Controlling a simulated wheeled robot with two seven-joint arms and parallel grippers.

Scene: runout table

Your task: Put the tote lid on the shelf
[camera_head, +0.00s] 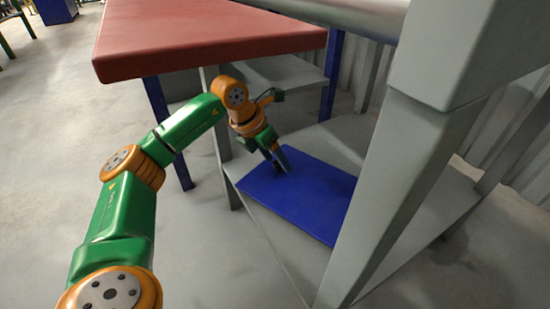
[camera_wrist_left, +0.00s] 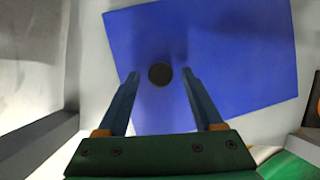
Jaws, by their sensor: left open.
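The tote lid (camera_head: 305,198) is a flat blue rectangle lying on a low grey shelf (camera_head: 270,235) under the frame. In the left wrist view the lid (camera_wrist_left: 235,60) fills the upper middle, with a round dark knob or spot (camera_wrist_left: 160,73) on it. My left gripper (camera_head: 281,163) is over the lid's far left part and points down at it. In the left wrist view its two fingers (camera_wrist_left: 160,78) are apart, on either side of the dark round spot, with nothing held between them. Whether the fingertips touch the lid is unclear. My right gripper is not in view.
A red-topped table (camera_head: 200,40) with blue legs stands behind and left of the shelf. A thick grey post (camera_head: 400,160) rises at the shelf's near right. Grey floor (camera_head: 210,265) is open at the front left.

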